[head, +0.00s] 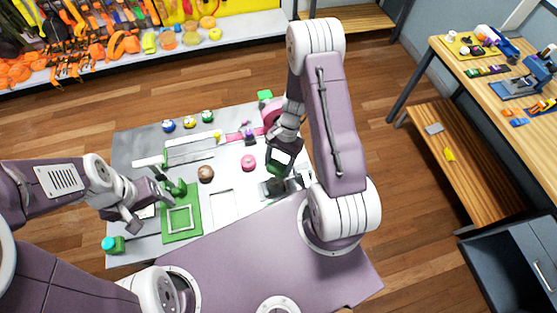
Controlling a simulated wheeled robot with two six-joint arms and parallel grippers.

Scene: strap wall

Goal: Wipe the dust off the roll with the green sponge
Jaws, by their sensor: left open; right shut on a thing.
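My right gripper (284,158) is low over the right part of the grey work table. It is shut on a dark green thing that looks like the green sponge (277,169), mostly hidden by the jaws. A pink roll (269,114) stands at the table's back right, partly hidden behind my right arm, with a pink strap (236,136) running left from it. Dust on the roll is too small to make out. My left gripper (148,208) is open at the table's left, beside a green rounded thing (176,187) on a green mat (182,234).
A pink disc (248,162) and a brown round thing (205,173) lie mid-table. Several small balls (188,123) sit along the back. A wooden workbench (470,90) stands far right.

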